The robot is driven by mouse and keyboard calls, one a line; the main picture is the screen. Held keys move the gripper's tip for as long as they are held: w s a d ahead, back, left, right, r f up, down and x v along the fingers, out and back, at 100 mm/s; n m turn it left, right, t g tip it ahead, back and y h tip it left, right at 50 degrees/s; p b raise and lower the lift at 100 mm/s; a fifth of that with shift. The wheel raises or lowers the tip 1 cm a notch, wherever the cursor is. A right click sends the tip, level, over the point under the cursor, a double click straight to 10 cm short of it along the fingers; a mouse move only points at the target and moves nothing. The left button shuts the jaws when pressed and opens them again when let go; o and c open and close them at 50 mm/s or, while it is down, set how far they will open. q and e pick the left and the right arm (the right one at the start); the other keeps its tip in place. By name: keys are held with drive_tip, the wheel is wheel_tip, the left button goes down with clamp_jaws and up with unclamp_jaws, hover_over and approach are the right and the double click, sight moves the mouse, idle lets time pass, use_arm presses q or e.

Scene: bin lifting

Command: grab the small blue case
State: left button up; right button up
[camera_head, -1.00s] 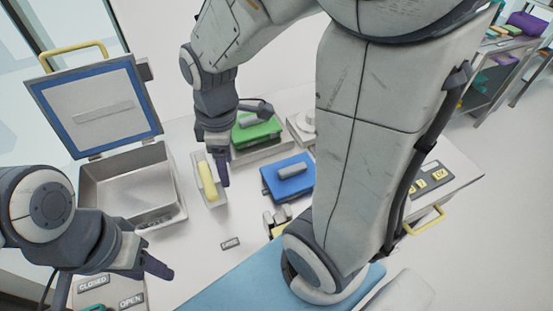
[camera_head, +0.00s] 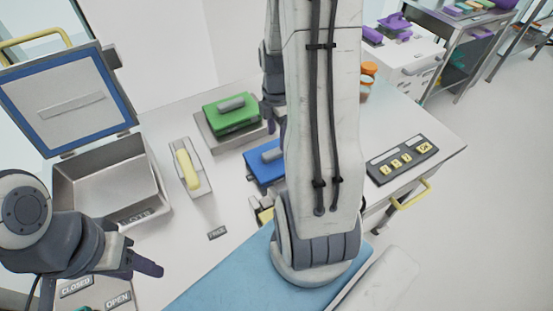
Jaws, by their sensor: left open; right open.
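The small blue case (camera_head: 262,168) lies on the white table, with a grey handle on top. Its right part is hidden behind my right arm. My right gripper (camera_head: 271,118) is open and mostly hidden behind my arm, beyond the blue case and beside the green case. It appears apart from the blue case. My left gripper (camera_head: 148,265) is open and empty at the lower left, in front of the metal bin.
An open metal bin (camera_head: 160,203) with a raised blue-edged lid stands at the left. A yellow-handled item (camera_head: 186,170) and a green case (camera_head: 231,115) lie beyond the table's middle. A button panel (camera_head: 402,160) is at the right.

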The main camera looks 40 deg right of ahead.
sight(276, 150)
drive_tip(key=f, duration=0.5)
drive_tip(key=shift+s+a+p, duration=0.1)
drive_tip(key=shift+a+p, duration=0.15)
drive_tip(key=shift+p, duration=0.05)
clamp_jaws()
drive_tip(key=shift+r, duration=0.1)
idle(0.9)
